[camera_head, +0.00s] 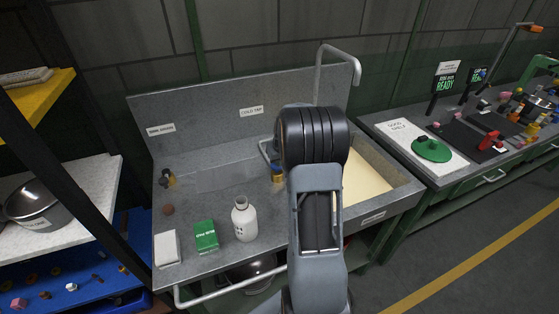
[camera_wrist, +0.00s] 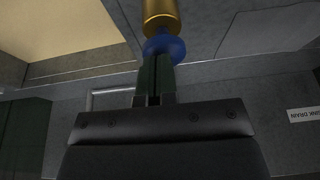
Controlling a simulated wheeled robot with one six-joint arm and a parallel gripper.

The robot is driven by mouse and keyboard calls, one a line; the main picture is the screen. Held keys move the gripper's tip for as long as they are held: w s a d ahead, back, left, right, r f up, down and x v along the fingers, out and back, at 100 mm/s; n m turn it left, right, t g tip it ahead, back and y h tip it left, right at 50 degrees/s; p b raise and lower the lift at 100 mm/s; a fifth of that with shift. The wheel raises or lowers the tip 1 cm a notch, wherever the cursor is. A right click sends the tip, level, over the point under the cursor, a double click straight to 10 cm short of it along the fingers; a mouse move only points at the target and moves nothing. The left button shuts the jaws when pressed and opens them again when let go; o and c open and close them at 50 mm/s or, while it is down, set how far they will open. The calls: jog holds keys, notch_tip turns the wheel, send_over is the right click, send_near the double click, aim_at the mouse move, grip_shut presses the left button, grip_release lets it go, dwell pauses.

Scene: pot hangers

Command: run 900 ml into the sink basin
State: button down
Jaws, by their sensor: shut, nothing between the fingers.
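The sink basin (camera_head: 366,177) is a pale cream recess at the right of the grey counter; its corner shows in the wrist view (camera_wrist: 55,30). A tall grey spout (camera_head: 319,72) rises behind it and hooks over at the top. A brass-and-blue knob (camera_head: 277,174) stands left of my arm, below the "COLD TAP" label (camera_head: 251,111). In the wrist view, a brass-and-blue knob (camera_wrist: 163,30) lies just past the fingertips of my gripper (camera_wrist: 157,62). The fingers are shut and empty; I cannot tell whether they touch it. My arm hides the gripper in the head view. I see no running water.
A white bottle (camera_head: 244,220), a green box (camera_head: 205,236) and a white block (camera_head: 167,248) stand along the counter's front left. A small brass-and-dark knob (camera_head: 168,178) stands near the left drain label (camera_head: 160,129). A cluttered bench (camera_head: 455,172) adjoins at right.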

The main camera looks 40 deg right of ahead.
notch_tip(320, 180, down, 3)
jog(key=b, duration=0.2)
jog(key=shift+b, duration=0.4)
jog(key=shift+s+r, duration=0.1)
jog(key=shift+r, duration=0.05)
jog(key=shift+s+a+f, duration=0.1)
jog(key=shift+f, duration=0.1)
dwell(1.6)
notch_tip(320, 180, up, 5)
jog(key=p, duration=0.3)
jog(key=b+v, duration=0.1)
jog(key=v, duration=0.8)
jog(key=shift+r+b, duration=0.3)
jog(key=shift+r, duration=0.05)
